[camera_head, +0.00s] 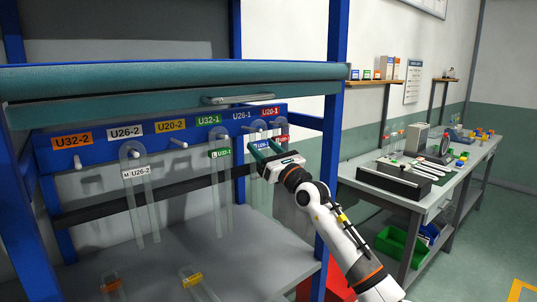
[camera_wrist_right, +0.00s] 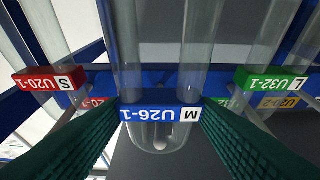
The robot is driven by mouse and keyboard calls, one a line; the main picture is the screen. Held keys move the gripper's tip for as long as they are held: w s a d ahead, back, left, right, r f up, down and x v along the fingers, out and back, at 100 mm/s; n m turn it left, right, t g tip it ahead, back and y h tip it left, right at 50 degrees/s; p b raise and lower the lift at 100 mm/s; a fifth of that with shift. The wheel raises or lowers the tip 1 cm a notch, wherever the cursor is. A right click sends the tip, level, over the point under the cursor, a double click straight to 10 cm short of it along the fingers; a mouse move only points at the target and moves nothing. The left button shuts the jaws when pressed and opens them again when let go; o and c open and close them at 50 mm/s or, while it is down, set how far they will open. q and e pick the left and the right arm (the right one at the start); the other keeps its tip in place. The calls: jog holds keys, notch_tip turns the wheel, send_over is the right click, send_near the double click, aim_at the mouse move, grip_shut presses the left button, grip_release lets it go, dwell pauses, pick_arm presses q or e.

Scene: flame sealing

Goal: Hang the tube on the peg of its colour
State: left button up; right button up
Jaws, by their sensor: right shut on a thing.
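My right gripper (camera_head: 264,152) is shut on the U-shaped glass tube with the blue U26-1 tag (camera_head: 262,145), upright in front of the blue U26-1 label (camera_head: 242,116). In the right wrist view the blue tag (camera_wrist_right: 160,114) sits between the green finger pads. Whether the tube's bend rests on its peg is hard to tell. The green-tagged U32-1 tube (camera_head: 222,190) hangs on its left. The red-tagged U20-1 tube (camera_wrist_right: 50,79) hangs on the other side. The white-tagged U26-2 tube (camera_head: 136,195) hangs further left. My left gripper is out of view.
The orange U32-2 (camera_head: 72,140) and yellow U20-2 (camera_head: 171,125) labels have bare pegs below. An orange-tagged tube (camera_head: 110,285) and a yellow-tagged tube (camera_head: 192,281) are at the bench front. A blue post (camera_head: 332,150) stands close to my right arm.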

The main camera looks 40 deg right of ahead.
jog(key=shift+w+b, duration=0.5)
jog(key=shift+w, duration=0.3)
jog(key=shift+w+a+f+b, duration=0.15)
jog(key=shift+w+f+b, duration=0.2)
jog(key=shift+w+f, duration=0.15)
jog(key=shift+w, duration=0.2)
dwell(0.3)
jog(key=o, duration=1.5)
jog(key=shift+w, duration=0.1)
jog(key=shift+o, duration=0.2)
